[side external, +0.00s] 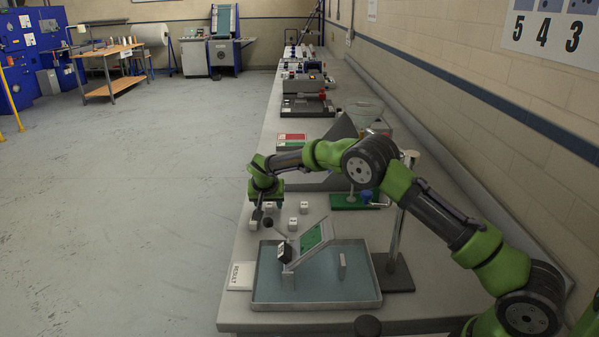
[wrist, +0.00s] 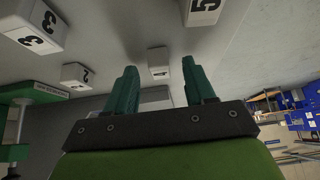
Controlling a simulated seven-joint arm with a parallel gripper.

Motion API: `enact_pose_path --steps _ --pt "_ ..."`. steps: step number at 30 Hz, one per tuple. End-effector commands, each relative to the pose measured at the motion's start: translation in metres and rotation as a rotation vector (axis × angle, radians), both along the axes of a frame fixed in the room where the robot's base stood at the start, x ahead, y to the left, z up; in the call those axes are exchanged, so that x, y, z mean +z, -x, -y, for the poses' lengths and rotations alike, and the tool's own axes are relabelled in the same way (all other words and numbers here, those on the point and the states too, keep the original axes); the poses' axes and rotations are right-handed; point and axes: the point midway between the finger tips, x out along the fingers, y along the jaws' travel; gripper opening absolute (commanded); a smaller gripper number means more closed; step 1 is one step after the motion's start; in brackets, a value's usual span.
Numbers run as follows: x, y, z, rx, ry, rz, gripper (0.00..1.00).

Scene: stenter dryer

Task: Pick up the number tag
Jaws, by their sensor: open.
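Several small white block-shaped number tags stand on the bench near my gripper. In the side external view one tag (side external: 304,207) is to the right of my gripper (side external: 259,212), another (side external: 292,223) is lower right, and others are close beside it. In the wrist view a tag with a 3 (wrist: 35,25) is upper left, a tag with a 2 (wrist: 77,75) is left, and a tag with a 5 (wrist: 203,10) is at the top. A further tag (wrist: 158,62) appears between the fingers of my gripper (wrist: 159,68), beyond them. My gripper is open and empty.
A green base (side external: 345,202) and a stand with an upright rod (side external: 404,210) are to the right. The bench's left edge is close to my gripper.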

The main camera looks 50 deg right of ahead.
Motion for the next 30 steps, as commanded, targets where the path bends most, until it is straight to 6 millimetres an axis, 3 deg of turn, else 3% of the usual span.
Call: enact_pose_path --steps 9,20,30 --pt "-0.0051 -0.0025 0.0018 0.001 -0.001 0.001 0.53" --pt "-0.0048 -0.0023 0.0017 0.001 -0.001 0.001 0.0" --pt "0.0035 -0.003 0.0017 0.001 0.0 0.004 0.0"
